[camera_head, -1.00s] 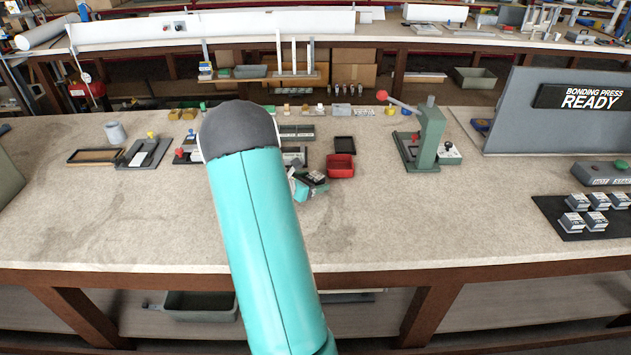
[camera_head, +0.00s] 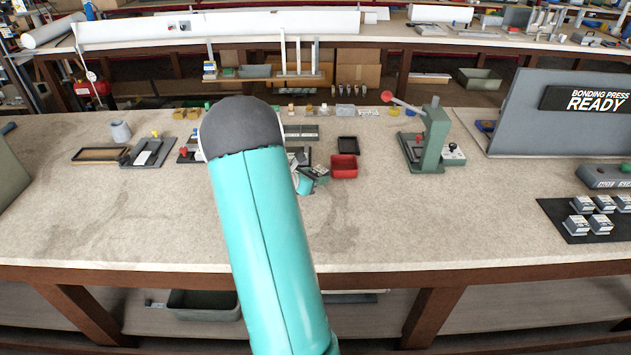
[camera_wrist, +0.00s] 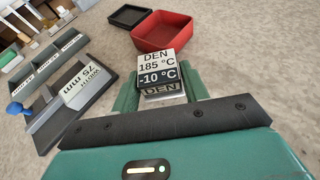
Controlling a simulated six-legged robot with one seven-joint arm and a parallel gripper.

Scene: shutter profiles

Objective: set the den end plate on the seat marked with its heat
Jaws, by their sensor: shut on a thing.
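In the head view my gripper (camera_head: 305,184) is over the bench, left of the red tray, and mostly hidden behind my arm. A row of green-grey bays (camera_wrist: 44,70) with small white labels lies left in the wrist view, apart from the plate. I cannot read their labels, nor tell which place is the heat-marked seat.
A red tray (camera_head: 344,166) and black tray (camera_head: 348,143) lie close by. A green lever press (camera_head: 433,140) stands right.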

